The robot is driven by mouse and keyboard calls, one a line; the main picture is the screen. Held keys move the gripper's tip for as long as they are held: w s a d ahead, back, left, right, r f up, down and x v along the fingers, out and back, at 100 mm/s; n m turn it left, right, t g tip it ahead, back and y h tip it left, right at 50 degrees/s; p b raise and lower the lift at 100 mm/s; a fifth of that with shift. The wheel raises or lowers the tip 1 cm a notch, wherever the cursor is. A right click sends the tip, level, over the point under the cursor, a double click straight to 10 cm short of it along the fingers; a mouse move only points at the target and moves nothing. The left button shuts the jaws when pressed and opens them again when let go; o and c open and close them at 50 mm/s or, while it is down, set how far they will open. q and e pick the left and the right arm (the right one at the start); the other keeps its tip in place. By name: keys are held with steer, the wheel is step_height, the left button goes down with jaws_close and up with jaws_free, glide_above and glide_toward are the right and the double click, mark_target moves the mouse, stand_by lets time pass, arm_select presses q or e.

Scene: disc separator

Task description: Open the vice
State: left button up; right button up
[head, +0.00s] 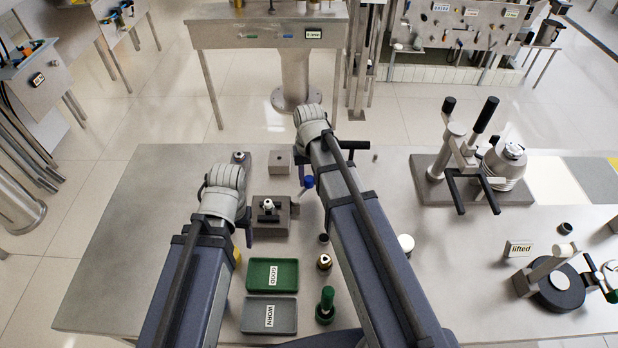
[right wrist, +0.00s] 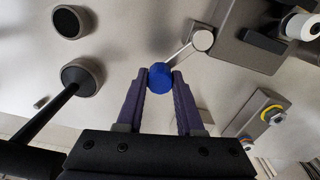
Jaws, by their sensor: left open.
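The grey vice (head: 270,228) stands on the table in the head view, with a small white-and-black part (head: 268,206) on it. Its lever ends in a blue knob (head: 308,182). In the right wrist view the blue knob (right wrist: 160,76) sits between my right fingertips (right wrist: 161,72), which touch it on both sides; a thin rod runs from it to the vice body (right wrist: 240,40). In the head view the right gripper is mostly hidden by its own arm. My left gripper (head: 243,228) is left of the vice, mostly hidden by its wrist, open.
A green GOOD tray (head: 290,272) and a grey WORN tray (head: 268,331) lie in front of the vice. A green-handled tool (head: 326,305) and a brass piece (head: 324,262) stand beside them. A lever press (head: 470,165) stands at the right. The table's left part is clear.

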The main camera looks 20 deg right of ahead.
jaws_close()
stand_by(0.9)
